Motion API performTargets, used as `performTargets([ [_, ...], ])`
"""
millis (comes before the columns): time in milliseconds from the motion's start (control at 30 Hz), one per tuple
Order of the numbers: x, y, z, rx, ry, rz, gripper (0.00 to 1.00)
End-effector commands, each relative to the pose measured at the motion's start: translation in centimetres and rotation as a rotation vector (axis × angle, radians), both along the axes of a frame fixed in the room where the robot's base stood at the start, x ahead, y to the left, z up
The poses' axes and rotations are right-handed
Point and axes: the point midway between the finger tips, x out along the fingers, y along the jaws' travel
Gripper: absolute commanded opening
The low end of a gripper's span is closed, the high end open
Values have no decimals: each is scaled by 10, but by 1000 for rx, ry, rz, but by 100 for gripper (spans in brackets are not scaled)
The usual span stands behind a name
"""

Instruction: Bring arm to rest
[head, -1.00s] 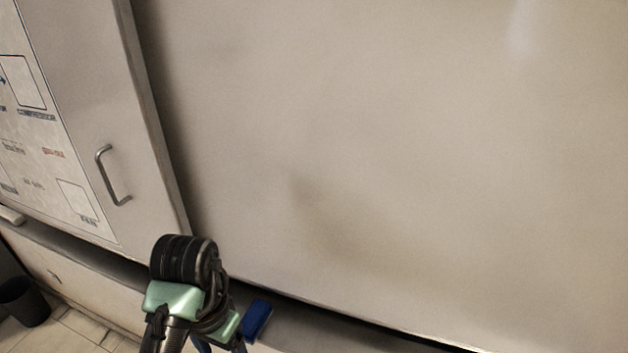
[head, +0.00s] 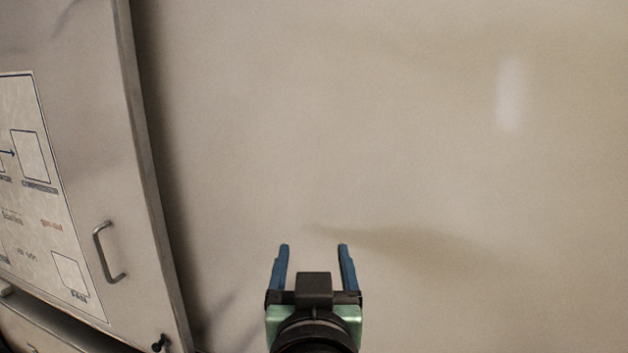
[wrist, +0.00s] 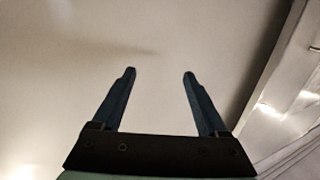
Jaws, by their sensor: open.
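My gripper (head: 314,250) is at the bottom middle of the head view, with its two blue fingers pointing up and spread apart. It is open, with nothing between the fingers. The wrist view shows the same two fingers (wrist: 160,75) wide apart in front of a plain pale surface. The large pale board (head: 400,140) fills most of the head view behind the gripper. I cannot tell how far the fingertips are from it.
A panel door (head: 80,110) with a metal handle (head: 106,252) and a printed sheet (head: 30,180) stands at the left. Its raised edge borders the board. A dark knob (head: 160,343) shows at the lower left. The board's middle and right are clear.

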Motion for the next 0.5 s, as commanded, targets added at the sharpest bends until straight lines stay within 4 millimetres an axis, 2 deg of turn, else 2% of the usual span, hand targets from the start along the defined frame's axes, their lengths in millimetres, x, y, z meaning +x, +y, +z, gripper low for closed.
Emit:
performTargets([
  [67, -5, 0, 5, -2, -86, 0, 76],
  [267, -25, 0, 37, -1, -318, -2, 76],
  [367, -45, 0, 54, -2, -458, -3, 76],
  [500, -83, -1, 78, -3, -669, -5, 76],
])
